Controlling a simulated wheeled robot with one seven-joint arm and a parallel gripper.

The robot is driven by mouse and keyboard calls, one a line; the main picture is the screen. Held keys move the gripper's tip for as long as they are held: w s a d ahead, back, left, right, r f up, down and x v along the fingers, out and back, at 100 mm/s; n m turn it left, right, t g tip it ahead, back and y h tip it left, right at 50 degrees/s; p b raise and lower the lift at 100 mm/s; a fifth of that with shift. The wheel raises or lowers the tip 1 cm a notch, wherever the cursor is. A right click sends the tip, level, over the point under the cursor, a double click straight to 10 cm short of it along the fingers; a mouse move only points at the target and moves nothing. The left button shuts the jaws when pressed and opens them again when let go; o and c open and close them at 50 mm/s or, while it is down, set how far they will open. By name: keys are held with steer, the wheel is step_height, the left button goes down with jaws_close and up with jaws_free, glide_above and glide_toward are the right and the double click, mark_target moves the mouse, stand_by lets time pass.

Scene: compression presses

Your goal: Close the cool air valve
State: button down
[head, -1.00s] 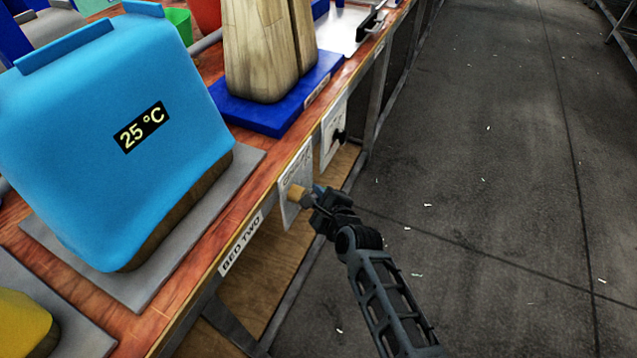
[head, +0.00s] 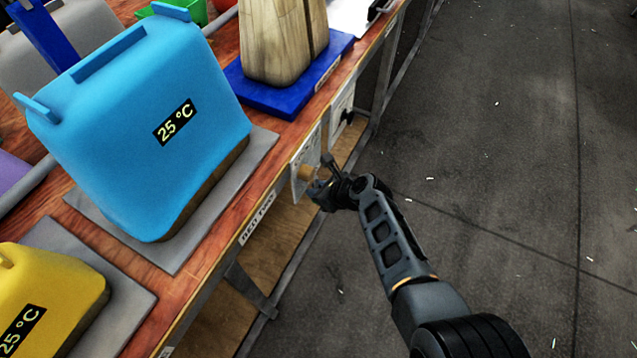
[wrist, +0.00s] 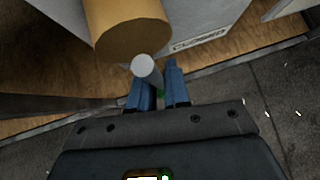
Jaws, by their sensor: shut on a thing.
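A valve with a tan round knob (head: 306,172) sits on a white plate (head: 297,190) on the bench's front edge. In the wrist view the knob (wrist: 128,30) is large at the top left, with a grey peg (wrist: 146,68) beside it. My gripper (head: 318,187) is just below and right of the knob. In the wrist view its blue fingers (wrist: 158,88) are shut on the grey peg; their exact contact is partly hidden. The plate's "CLOSED" label (wrist: 200,41) shows right of the knob. The rest of the plate's lettering is unreadable.
A second plate with a dark handle (head: 347,117) is farther along the edge. A blue press bag (head: 140,120) reading 25 °C and a yellow one (head: 50,300) stand on the bench. A lower wooden shelf (head: 285,235) lies beneath. The floor at right is open.

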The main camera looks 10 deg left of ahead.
steer(key=shift+s+f, duration=0.15)
steer(key=shift+s, duration=0.15)
steer(key=c, duration=1.2)
jaws_free()
steer(key=shift+a, duration=0.1)
steer(key=shift+w, duration=0.1)
steer(key=p+v, duration=0.4)
steer(key=v, duration=0.4)
steer(key=shift+w, duration=0.15)
